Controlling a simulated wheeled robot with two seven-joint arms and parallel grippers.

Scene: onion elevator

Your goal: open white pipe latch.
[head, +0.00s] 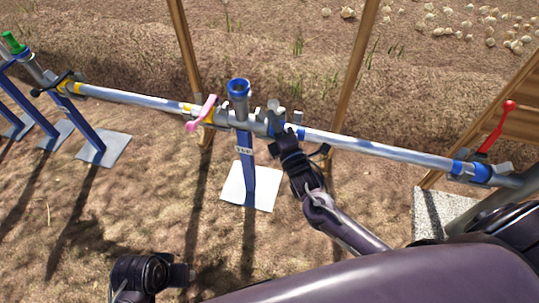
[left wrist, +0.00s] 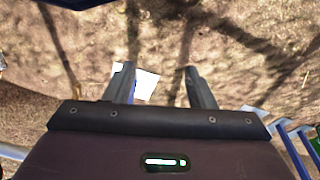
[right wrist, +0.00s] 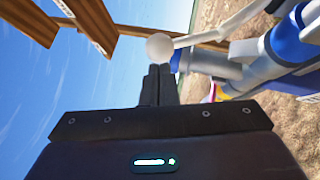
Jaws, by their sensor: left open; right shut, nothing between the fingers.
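The white latch (right wrist: 160,46) shows in the right wrist view as a white ball knob on a pale lever beside the blue and grey pipe joint (right wrist: 285,45). In the head view the pale latch (head: 273,106) stands at the joint, right of the blue-topped post. My right gripper (right wrist: 160,72) is shut and empty, its fingertips just below the knob; I cannot tell whether they touch it. In the head view my right gripper (head: 290,130) is at the pipe joint. My left gripper (left wrist: 160,72) is open and empty, low at the front left over the ground.
A metal pipe (head: 385,148) runs across the scene. A pink lever (head: 202,113) is left of the joint and a red lever (head: 497,127) is at the right end. A blue post (head: 247,160) stands on a white plate (head: 237,188). Wooden posts (head: 356,60) rise behind.

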